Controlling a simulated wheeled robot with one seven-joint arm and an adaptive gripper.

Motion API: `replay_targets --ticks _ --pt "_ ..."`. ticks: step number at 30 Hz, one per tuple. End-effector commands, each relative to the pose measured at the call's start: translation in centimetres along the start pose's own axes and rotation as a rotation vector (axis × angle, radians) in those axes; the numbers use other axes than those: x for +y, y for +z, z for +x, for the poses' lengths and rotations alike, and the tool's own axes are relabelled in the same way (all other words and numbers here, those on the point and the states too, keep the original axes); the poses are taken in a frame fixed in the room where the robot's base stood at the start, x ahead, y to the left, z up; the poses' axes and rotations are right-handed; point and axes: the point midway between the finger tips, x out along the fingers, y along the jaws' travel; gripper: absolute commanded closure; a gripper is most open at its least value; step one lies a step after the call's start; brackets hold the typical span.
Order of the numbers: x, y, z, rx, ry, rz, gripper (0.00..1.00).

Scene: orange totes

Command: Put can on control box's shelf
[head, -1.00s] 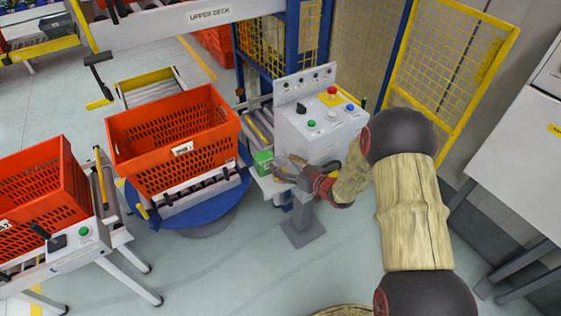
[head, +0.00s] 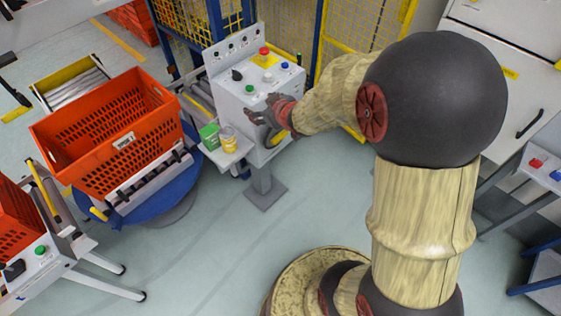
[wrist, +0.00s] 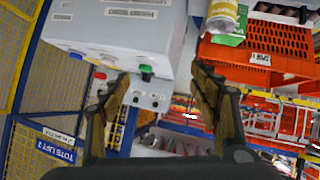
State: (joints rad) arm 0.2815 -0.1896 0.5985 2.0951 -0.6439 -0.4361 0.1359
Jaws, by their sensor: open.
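The yellow-labelled can (head: 228,140) stands upright on the small shelf (head: 232,158) at the left side of the grey control box (head: 278,88). It is beside a green box (head: 209,136). My gripper (head: 254,118) is open and empty, in front of the control box, to the right of the can and apart from it. In the wrist view the two fingers (wrist: 162,88) are spread wide with nothing between them. The can (wrist: 223,14) and the green box (wrist: 228,40) show at the top, beyond the right finger, and the can is cut by the frame edge.
An orange tote (head: 108,135) sits on the blue turntable (head: 160,203) to the left. Yellow mesh fencing (head: 287,25) stands behind the control box. A white cabinet (head: 505,75) is at the right. The floor in front of the shelf is clear.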

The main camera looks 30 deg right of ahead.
Motion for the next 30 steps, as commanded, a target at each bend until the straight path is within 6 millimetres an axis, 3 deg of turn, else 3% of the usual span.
replay_targets --ticks 1,3,7,12,15,18,21,30 --pt "0.5 -1.7 -2.6 -0.034 0.044 0.008 0.38" --pt "0.9 -2.6 -6.1 -0.099 0.092 0.036 0.38" --pt "-0.2 -3.1 -13.4 -0.217 0.133 0.114 0.38" --pt "-4.6 -1.4 -23.1 -0.363 0.088 0.224 0.38" --pt "-7.5 0.0 -27.6 -0.431 0.031 0.268 0.38" --pt "-9.8 1.3 -30.8 -0.481 -0.022 0.293 0.38" --pt "-11.1 2.0 -32.5 -0.509 -0.054 0.305 0.38" --pt "-11.5 2.4 -33.0 -0.523 -0.065 0.307 0.38"
